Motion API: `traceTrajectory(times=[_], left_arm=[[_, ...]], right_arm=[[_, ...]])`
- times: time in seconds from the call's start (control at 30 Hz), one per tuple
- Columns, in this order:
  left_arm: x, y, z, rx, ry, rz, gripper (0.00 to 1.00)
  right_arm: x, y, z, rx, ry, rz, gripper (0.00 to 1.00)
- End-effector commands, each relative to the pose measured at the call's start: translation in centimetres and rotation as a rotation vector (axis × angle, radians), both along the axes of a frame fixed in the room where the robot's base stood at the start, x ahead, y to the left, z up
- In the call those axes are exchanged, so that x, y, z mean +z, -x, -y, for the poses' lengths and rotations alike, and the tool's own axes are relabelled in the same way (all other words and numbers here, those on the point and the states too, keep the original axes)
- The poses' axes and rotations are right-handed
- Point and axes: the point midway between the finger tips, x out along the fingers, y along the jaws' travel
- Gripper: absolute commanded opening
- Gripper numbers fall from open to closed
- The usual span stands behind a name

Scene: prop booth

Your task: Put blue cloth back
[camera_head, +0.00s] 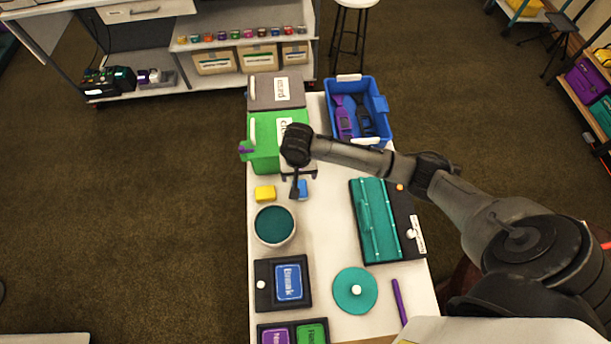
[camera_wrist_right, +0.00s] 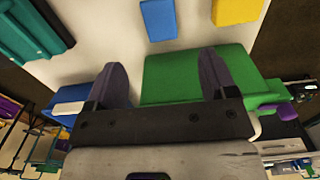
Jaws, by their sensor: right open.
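The blue cloth (camera_head: 303,188) is a small folded blue rectangle on the white table, right of a yellow cloth (camera_head: 265,194). My right gripper (camera_head: 296,190) hangs above the table beside it and hides part of it. In the right wrist view the blue cloth (camera_wrist_right: 158,18) lies flat beyond the fingertips, apart from them. The right gripper (camera_wrist_right: 163,65) is open and empty there, with the green box (camera_wrist_right: 190,75) behind its fingers. The left gripper is not in view.
The green box (camera_head: 262,138) and a grey box (camera_head: 262,92) stand at the table's far left, a blue bin (camera_head: 382,104) at the far right. A bowl (camera_head: 274,241), a teal-and-black case (camera_head: 372,220) and a teal disc (camera_head: 356,302) stand nearer. Bare table lies right of the bowl.

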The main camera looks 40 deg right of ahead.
Motion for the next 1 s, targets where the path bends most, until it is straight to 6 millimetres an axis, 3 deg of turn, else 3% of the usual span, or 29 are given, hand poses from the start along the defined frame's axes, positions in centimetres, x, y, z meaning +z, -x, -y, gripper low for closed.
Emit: traceTrajectory(times=[0.23,0.37,0.53,0.67,0.8,1.0], left_arm=[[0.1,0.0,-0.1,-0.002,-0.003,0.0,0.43],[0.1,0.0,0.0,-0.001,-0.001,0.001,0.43],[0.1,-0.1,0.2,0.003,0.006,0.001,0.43],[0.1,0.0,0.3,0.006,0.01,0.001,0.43],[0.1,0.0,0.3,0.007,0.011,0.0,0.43],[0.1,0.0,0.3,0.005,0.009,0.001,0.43]], right_arm=[[0.3,0.3,-0.4,0.017,-0.004,0.002,0.78],[-0.9,2.5,-2.8,0.132,-0.034,0.024,0.78],[-2.4,8.4,-7.8,0.403,-0.095,0.119,0.78],[-2.0,13.0,-9.8,0.576,-0.098,0.213,0.78],[-0.9,17.5,-9.9,0.701,-0.052,0.283,0.78],[0.8,22.1,-8.3,0.801,0.047,0.31,0.78]])
